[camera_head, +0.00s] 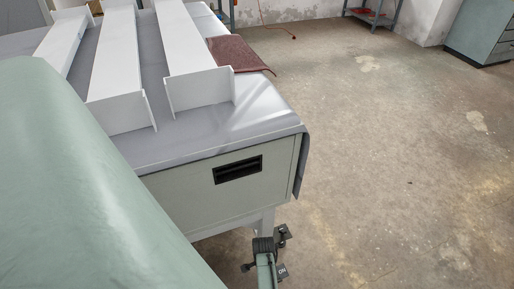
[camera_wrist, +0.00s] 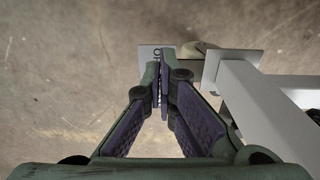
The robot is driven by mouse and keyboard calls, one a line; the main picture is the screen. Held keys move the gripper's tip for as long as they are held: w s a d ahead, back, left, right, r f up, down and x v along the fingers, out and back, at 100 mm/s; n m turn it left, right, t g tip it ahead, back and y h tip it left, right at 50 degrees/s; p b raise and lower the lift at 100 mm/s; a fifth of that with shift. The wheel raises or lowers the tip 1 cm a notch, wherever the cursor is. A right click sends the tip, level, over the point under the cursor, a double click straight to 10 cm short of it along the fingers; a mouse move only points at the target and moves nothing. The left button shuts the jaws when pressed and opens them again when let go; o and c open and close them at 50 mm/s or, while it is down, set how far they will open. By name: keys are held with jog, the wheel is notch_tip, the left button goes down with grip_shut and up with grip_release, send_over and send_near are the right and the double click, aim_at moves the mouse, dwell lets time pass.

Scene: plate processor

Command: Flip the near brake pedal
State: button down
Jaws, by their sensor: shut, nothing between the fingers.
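The pedal plate (camera_wrist: 150,52), a small grey plate with dark lettering, shows just past my fingertips in the wrist view, partly hidden by them. In the head view a small dark lettered plate (camera_head: 281,271) sits at the foot of the bench leg. My gripper (camera_wrist: 160,70) is shut and empty, its fingertips together over the plate's right part. I cannot tell whether they touch it. In the head view a green and dark part covers some of the leg's foot; which part it is is unclear.
A pale leg (camera_wrist: 262,105) and frame bars stand close to the right of my fingers. A rounded beige part (camera_wrist: 197,47) lies beside the plate. The grey bench (camera_head: 220,195) carries white channels (camera_head: 118,65) and a brown cloth (camera_head: 236,54). The floor to the right is clear.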

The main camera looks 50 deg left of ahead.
notch_tip(320, 180, up, 7)
jog(key=s, duration=0.1)
jog(key=shift+a+f, duration=0.2)
jog(key=shift+s, duration=0.2)
dwell(0.3)
